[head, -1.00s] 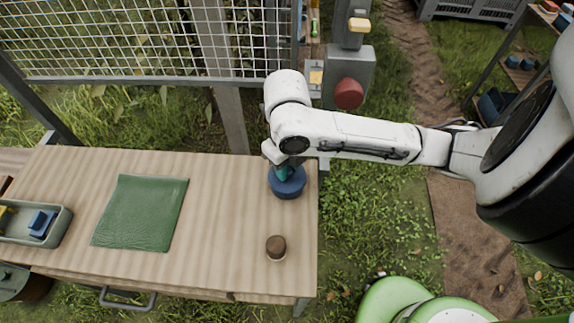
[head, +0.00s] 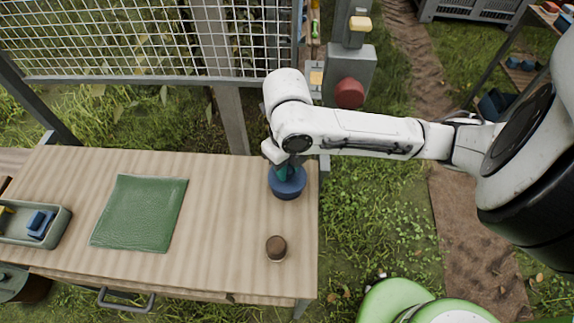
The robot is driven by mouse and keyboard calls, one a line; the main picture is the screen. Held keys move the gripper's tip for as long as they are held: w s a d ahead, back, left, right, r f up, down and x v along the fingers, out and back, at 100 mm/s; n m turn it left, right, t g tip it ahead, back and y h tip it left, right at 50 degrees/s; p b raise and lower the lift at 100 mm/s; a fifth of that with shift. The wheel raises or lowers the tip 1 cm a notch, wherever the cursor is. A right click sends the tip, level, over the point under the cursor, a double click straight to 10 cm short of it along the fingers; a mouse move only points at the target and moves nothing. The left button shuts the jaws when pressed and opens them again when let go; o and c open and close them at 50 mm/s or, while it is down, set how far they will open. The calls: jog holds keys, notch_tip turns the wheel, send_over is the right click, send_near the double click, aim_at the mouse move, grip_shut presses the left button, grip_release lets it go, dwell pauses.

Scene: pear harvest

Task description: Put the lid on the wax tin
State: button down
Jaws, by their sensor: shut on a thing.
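A round dark blue thing, seemingly the wax tin with its lid (head: 288,188), is near the right end of the wooden table. From this height I cannot tell lid from tin clearly, or whether the lid is seated flat. My gripper (head: 284,173) points down at its top, with teal fingers shut at its middle. The grip itself is partly hidden by my arm's wrist.
A small brown round thing (head: 276,248) stands nearer the front of the table (head: 225,225). A green mat (head: 140,212) lies to the left, and a grey tray (head: 58,232) with blue and yellow things is farther left. A mesh fence (head: 150,40) rises behind. The table between mat and tin is clear.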

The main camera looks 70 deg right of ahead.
jog(key=shift+f+b, duration=0.6)
jog(key=c, duration=1.2)
grip_release()
jog(key=shift+o, duration=0.2)
notch_tip(320, 180, up, 11)
jog(key=p, duration=0.8)
